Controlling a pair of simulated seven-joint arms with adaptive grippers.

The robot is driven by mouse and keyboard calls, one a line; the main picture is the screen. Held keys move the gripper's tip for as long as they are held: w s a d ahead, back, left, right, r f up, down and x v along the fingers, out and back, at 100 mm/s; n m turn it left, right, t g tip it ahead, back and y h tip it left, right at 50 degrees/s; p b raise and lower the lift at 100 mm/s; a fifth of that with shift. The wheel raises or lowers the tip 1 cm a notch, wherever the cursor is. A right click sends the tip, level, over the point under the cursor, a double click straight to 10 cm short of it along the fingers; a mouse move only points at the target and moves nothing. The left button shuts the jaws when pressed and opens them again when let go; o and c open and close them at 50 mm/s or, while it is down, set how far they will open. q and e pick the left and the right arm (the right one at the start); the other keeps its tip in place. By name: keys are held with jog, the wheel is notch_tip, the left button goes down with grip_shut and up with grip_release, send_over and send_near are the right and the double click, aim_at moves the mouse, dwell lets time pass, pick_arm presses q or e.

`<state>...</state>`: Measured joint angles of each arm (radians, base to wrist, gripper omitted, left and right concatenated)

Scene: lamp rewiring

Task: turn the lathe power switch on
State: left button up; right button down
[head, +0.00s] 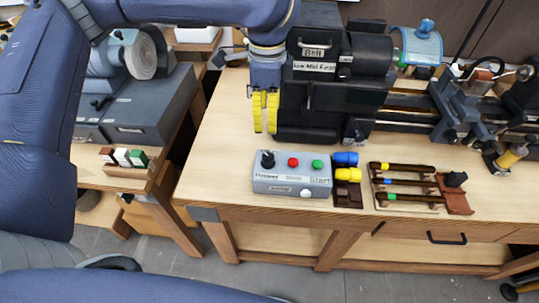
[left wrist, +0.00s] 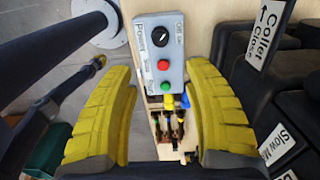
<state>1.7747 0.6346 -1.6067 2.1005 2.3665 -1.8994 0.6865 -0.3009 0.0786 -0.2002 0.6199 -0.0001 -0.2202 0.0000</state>
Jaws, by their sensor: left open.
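The grey control box (head: 291,178) sits at the front of the wooden bench. Its power switch, a black rotary knob (head: 267,158), is at the left end of the top, beside a red button (head: 293,162) and a green button (head: 317,165). In the left wrist view the knob (left wrist: 160,37) shows a white pointer mark, with small On/Off lettering too blurred to match to it. My left gripper (head: 265,112), with yellow fingers, is open and empty. It points down above the bench, behind the box and apart from the knob. My right gripper is not visible.
The black lathe headstock (head: 330,95) stands close to the right of my left gripper. Blue and yellow pieces (head: 346,165) and a rack of tools (head: 408,187) lie right of the box. Bare bench top (head: 222,140) lies to the box's left.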

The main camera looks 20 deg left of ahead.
aim_at(268, 156)
pick_arm(q)
notch_tip(268, 156, down, 15)
jog(key=shift+f, duration=0.2)
dwell(0.6)
grip_shut()
dwell(0.4)
